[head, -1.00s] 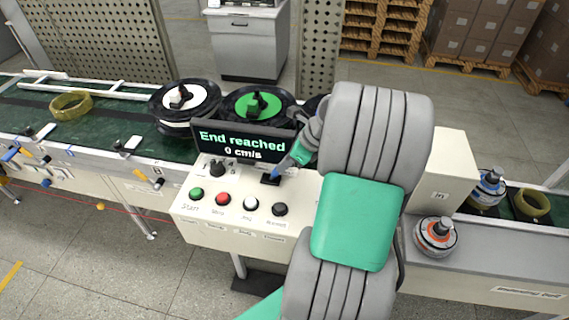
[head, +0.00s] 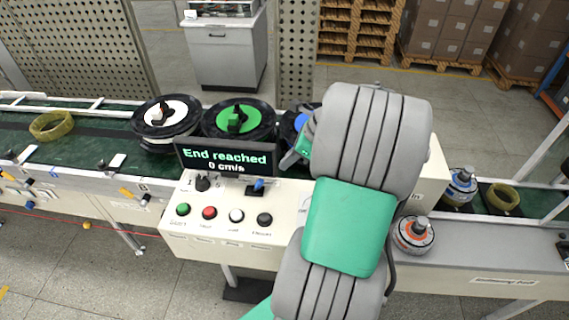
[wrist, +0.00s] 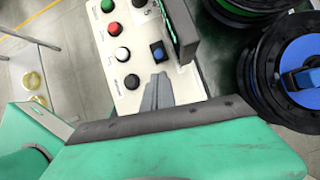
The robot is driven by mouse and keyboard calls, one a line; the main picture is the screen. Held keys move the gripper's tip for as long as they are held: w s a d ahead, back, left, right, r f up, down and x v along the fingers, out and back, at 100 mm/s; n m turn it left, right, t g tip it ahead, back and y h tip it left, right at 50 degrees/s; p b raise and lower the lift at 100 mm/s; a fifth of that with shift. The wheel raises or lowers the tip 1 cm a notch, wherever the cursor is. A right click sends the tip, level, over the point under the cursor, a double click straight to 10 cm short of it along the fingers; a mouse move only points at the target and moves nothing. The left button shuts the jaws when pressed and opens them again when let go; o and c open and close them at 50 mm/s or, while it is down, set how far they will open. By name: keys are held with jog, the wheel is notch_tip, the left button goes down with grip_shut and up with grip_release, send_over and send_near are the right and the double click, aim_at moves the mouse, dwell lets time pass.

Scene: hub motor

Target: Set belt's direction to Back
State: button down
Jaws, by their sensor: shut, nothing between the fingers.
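The control panel (head: 290,222) stands before the belt. On it is a switch with a black base and a blue lever (head: 258,185), just below the display (head: 226,157), which reads "End reached, 0 cm/s". The switch also shows in the wrist view (wrist: 157,51). My gripper (wrist: 158,78) is shut and empty, its fingertips close to the switch; I cannot tell whether they touch in that view. In the head view my gripper (head: 286,161) is partly hidden by my arm and appears apart from the lever, up and to its right. The switch's labels are unreadable.
A black knob (head: 203,183) sits left of the switch. Green (head: 183,209), red (head: 209,212), white (head: 236,215) and black (head: 264,219) buttons line the panel's front. Reels, including a green one (head: 239,118), stand behind the display. An orange-topped part (head: 414,234) sits at right.

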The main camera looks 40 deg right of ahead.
jog(key=s+a+r+n+h+b, duration=0.1)
jog(key=s+a+n+h+b, duration=0.1)
jog(key=a+n, duration=0.9)
jog(key=s+a+r+n+h+b, duration=0.1)
jog(key=s+a+n, duration=0.3)
jog(key=a+n, duration=0.7)
jog(key=n+h+b, duration=0.1)
jog(key=n, duration=0.5)
jog(key=shift+a+r+n, duration=0.2)
jog(key=shift+r+n, duration=0.2)
